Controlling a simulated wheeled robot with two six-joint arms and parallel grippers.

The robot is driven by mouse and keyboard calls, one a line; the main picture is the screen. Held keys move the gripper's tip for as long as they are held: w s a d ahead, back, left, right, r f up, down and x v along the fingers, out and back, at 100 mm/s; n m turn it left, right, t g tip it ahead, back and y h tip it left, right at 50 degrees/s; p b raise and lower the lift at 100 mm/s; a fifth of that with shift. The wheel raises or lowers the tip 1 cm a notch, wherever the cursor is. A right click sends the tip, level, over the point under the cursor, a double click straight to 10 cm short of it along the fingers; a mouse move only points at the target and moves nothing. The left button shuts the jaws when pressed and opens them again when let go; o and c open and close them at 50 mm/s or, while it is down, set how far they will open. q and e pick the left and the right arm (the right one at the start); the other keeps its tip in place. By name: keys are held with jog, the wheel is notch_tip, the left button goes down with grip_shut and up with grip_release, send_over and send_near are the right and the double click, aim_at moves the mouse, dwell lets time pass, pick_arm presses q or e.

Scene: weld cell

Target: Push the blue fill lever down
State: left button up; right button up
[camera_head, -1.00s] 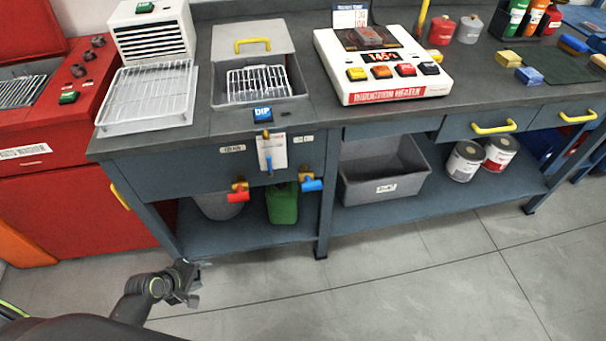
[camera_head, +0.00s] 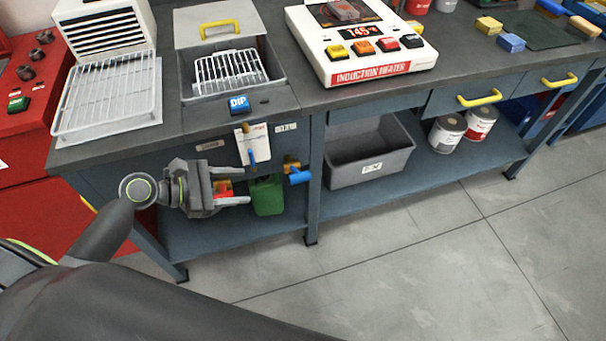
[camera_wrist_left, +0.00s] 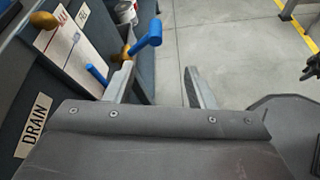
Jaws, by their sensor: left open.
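The blue fill lever (camera_head: 299,176) sticks out from a brass valve (camera_head: 291,167) on the bench front, right of the green can. In the left wrist view the blue lever (camera_wrist_left: 149,37) stands out from its brass valve, beyond the upper left finger. My left gripper (camera_head: 247,185) is open and empty, left of the blue lever and apart from it. The open fingers also show in the left wrist view (camera_wrist_left: 158,75).
A card (camera_head: 250,142) with a blue rod below it hangs on the bench front. A green can (camera_head: 267,196) stands on the lower shelf beneath. A grey bin (camera_head: 369,168) sits further right. Floor in front is clear.

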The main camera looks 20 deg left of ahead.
aim_at(297, 177)
pick_arm(q)
jog(key=shift+n, duration=0.5)
jog(key=x, duration=1.1)
jog(key=w+x, duration=0.1)
jog(key=x, duration=0.5)
jog(key=shift+w+a+r+b, duration=0.1)
jog(key=shift+a+r+b, duration=0.05)
jog(key=shift+r+b, duration=0.15)
jog(key=shift+c, duration=0.2)
